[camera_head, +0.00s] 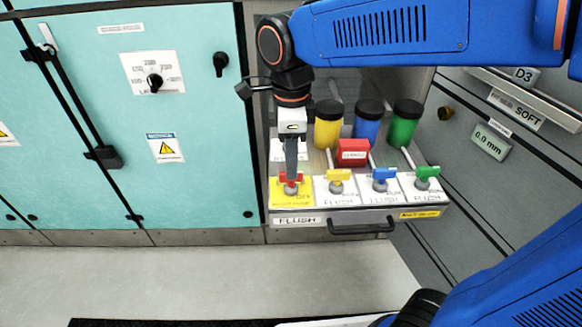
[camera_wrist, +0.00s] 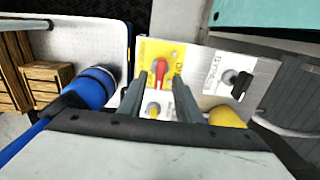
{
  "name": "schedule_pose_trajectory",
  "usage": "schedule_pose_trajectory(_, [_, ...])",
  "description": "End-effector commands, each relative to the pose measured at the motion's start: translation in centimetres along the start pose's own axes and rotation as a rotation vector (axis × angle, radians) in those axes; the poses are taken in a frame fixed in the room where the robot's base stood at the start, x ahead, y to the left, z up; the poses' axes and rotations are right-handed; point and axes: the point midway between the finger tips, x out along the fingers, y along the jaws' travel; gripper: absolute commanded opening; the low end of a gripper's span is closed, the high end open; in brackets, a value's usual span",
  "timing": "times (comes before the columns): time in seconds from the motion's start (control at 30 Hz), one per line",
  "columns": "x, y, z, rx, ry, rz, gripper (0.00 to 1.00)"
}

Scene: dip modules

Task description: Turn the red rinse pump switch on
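The red switch (camera_head: 290,180) has a red handle on a yellow plate, at the left end of the front row on the shelf panel. ON lettering shows beside it. In the wrist view the red handle (camera_wrist: 161,72) stands between my two fingertips. My gripper (camera_head: 291,172) points down right over the switch in the head view. Its fingers (camera_wrist: 159,78) are apart, with the handle in the gap; whether either finger touches it I cannot tell. The gripper hides part of the switch in the head view.
Yellow (camera_head: 339,175), blue (camera_head: 384,174) and green (camera_head: 427,172) switches stand to the right on white plates. Behind them are a red box (camera_head: 352,152) and yellow (camera_head: 327,125), blue (camera_head: 368,119) and green (camera_head: 403,123) bottles. A black handle (camera_head: 362,226) juts from the shelf front.

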Motion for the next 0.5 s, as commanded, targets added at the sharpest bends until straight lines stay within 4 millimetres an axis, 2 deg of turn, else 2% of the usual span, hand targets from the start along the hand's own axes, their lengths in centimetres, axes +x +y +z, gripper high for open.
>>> schedule_pose_trajectory(0.2, [2.2, 0.0, 0.0, 0.0, 0.001, 0.001, 0.31])
schedule_pose_trajectory(0.5, [2.7, 0.0, 0.0, 0.0, 0.0, 0.0, 0.31])
